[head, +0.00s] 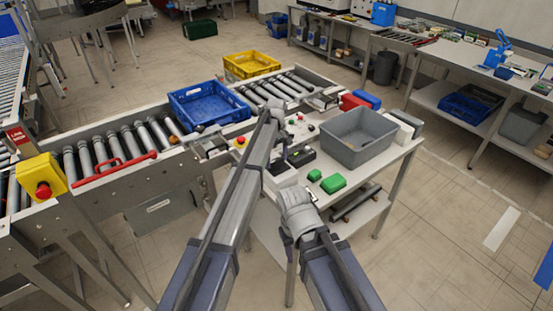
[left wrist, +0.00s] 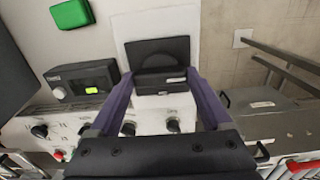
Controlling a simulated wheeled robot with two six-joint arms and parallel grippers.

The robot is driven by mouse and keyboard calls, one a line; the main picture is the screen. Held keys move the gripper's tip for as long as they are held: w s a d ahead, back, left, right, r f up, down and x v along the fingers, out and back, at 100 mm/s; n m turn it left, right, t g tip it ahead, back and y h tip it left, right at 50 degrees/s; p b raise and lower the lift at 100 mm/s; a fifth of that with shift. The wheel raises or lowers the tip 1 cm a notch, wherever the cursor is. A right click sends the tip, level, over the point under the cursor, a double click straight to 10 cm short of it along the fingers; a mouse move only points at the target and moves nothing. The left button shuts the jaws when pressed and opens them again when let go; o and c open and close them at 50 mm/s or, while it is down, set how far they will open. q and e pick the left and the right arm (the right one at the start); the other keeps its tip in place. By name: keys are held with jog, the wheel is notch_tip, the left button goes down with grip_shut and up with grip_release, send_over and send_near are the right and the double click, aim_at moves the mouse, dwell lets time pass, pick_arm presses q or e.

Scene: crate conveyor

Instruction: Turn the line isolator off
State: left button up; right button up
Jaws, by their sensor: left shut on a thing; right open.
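My left gripper (head: 281,152) is low over the near-left part of the white bench; its two fingers also show in the left wrist view (left wrist: 160,76). They are shut on a black block (left wrist: 160,84) with a pale label, in front of a dark rounded pad. A pale control panel (left wrist: 105,120) with several black knobs lies below and beside the fingers in that view. I cannot tell for sure which part is the line isolator, or whether the block belongs to it. My right gripper (head: 299,200) is open at the bench's near edge.
A grey bin (head: 357,140), green boxes (head: 333,183) and a black display unit (left wrist: 80,82) share the bench. A yellow box with a red button (head: 42,188) stands at left.

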aim_at(276, 160)
dwell(0.5)
pick_arm(q)
jog(key=o, duration=1.2)
jog(key=shift+c, duration=0.2)
jog(key=shift+r, duration=0.1)
notch_tip(276, 160, up, 8)
jog(key=p, duration=0.8)
jog(key=shift+f, duration=0.2)
jog(key=shift+s, duration=0.1)
